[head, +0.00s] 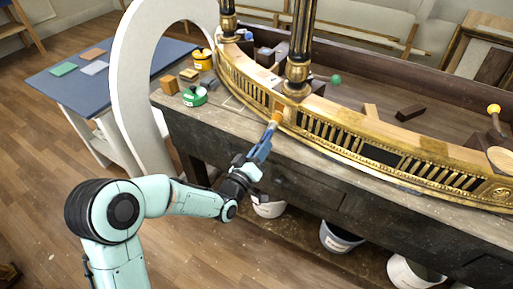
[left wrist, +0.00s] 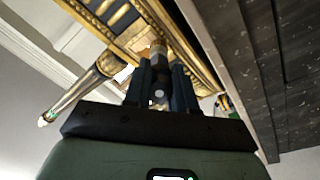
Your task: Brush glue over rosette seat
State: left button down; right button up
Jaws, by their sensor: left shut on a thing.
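The gilt console's curved frieze (head: 340,143) runs along the bench, with a dark and gold column (head: 299,50) rising from it. My left gripper (head: 267,137) is shut on a brush (head: 275,119), whose orange-tan end points up at the frieze just below the column. In the left wrist view the brush (left wrist: 158,50) stands between the blue fingers (left wrist: 160,85), with its round handle end toward the camera. Its tip overlaps the gilt frieze (left wrist: 190,45); I cannot tell whether they touch. The rosette seat cannot be made out clearly behind the brush. My right gripper is not in view.
A green-labelled tin (head: 194,96), a yellow tin (head: 203,60) and small wood blocks stand on the bench's left end. A white arch-shaped piece (head: 127,75) stands left of the bench. Buckets (head: 340,238) sit below. A blue-topped table (head: 75,85) is further left.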

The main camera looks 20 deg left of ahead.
pick_arm(q)
jog(key=shift+w+d+r+b, duration=0.1)
jog(key=shift+d+r+b, duration=0.1)
jog(key=shift+r+b, duration=1.7)
jog(key=d, duration=0.1)
jog(key=d+b, duration=0.1)
jog(key=s+d+b, duration=0.1)
jog(key=shift+s+d+f, duration=0.1)
jog(key=shift+d+f, duration=0.1)
jog(key=shift+f, duration=0.15)
dwell(1.2)
